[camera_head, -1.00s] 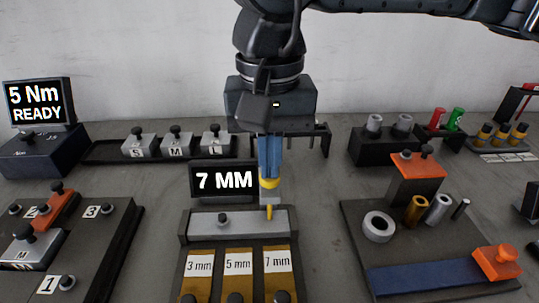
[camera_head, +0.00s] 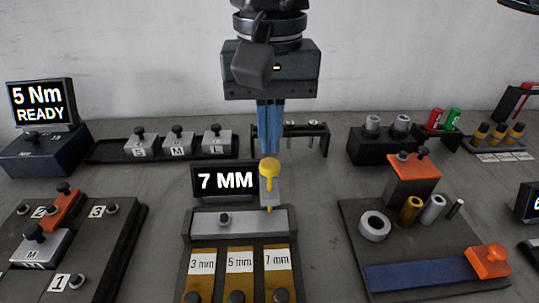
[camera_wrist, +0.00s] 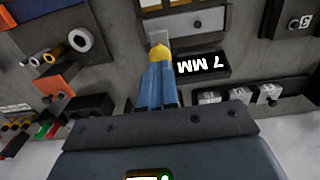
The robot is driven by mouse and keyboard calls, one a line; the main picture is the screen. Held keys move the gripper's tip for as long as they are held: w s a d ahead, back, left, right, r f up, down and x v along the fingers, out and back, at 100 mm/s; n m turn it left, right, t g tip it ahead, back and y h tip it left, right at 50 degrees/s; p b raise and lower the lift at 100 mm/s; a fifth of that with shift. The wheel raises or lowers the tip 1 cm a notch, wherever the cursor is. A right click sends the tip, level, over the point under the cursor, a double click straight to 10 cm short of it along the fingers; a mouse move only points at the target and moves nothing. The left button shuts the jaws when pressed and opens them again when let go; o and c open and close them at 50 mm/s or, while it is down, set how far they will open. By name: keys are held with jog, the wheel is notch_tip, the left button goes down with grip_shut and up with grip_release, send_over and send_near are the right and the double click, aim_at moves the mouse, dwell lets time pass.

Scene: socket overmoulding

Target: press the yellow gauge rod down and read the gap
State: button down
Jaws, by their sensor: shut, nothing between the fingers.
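The yellow gauge rod (camera_head: 268,168) stands upright in a grey holder at the back right of the gauge block (camera_head: 238,223). Its round yellow head is uncovered, with a thin yellow tip showing lower down. The display (camera_head: 225,181) beside it reads 7 MM. My gripper (camera_head: 268,150) has its blue fingers together with nothing between them, behind and above the rod head in the head view. In the wrist view the yellow head (camera_wrist: 158,53) shows just beyond the fingertips (camera_wrist: 157,65); whether they touch is unclear.
Plates marked 3 mm, 5 mm and 7 mm (camera_head: 277,262) lie in front of the gauge block. A fixture board (camera_head: 70,250) is at left, a board with rings and pins (camera_head: 350,225) at right. A dark rack (camera_head: 318,140) stands behind the fingers.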

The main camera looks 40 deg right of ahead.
jog(key=shift+r+p, duration=0.55)
jog(key=shift+r, duration=0.95)
